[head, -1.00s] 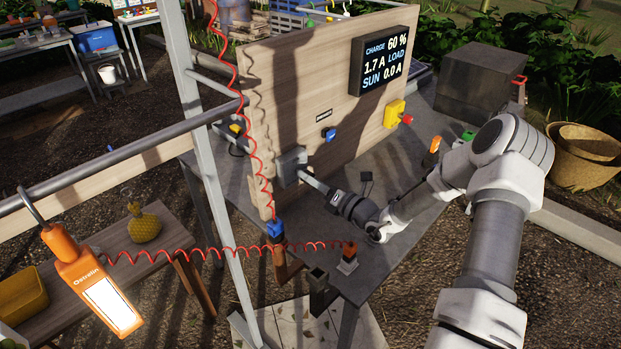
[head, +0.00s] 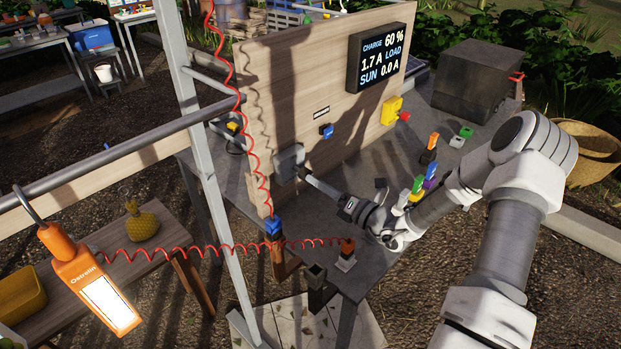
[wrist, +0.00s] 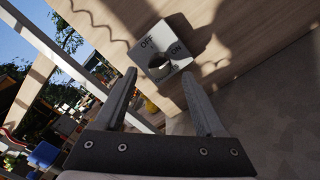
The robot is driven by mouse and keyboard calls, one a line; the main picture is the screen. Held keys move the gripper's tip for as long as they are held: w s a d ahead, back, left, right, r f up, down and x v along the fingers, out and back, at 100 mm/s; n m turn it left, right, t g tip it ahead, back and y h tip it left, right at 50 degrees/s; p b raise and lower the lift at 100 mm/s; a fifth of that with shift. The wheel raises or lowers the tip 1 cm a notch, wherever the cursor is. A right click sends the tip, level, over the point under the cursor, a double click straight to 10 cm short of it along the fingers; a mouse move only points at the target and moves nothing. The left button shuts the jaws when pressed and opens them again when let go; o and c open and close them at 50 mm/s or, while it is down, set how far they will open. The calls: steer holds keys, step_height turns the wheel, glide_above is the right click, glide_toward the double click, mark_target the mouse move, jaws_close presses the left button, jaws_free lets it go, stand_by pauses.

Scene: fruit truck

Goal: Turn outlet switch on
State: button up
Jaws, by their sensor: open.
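The outlet switch is a grey box (head: 289,161) on the wooden panel (head: 330,105), at its lower left in the head view. In the wrist view the switch plate (wrist: 185,35) carries the words OFF and ON and a round dark knob (wrist: 159,66). My gripper (wrist: 166,95) is open, with its two fingers pointing at the switch. The knob shows between the fingertips and I see no contact. In the head view my gripper (head: 305,177) is right beside the box, and the exact gap is hard to tell.
A display (head: 381,59) and a yellow box with a red button (head: 392,109) are on the panel. Coloured plugs (head: 419,183) stand on the grey table near my arm. A red coiled cord (head: 185,247) and grey frame post (head: 208,160) are at the left.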

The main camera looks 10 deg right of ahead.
steer(key=v, duration=1.2)
steer(key=shift+s+d, duration=0.15)
steer(key=shift+s, duration=0.15)
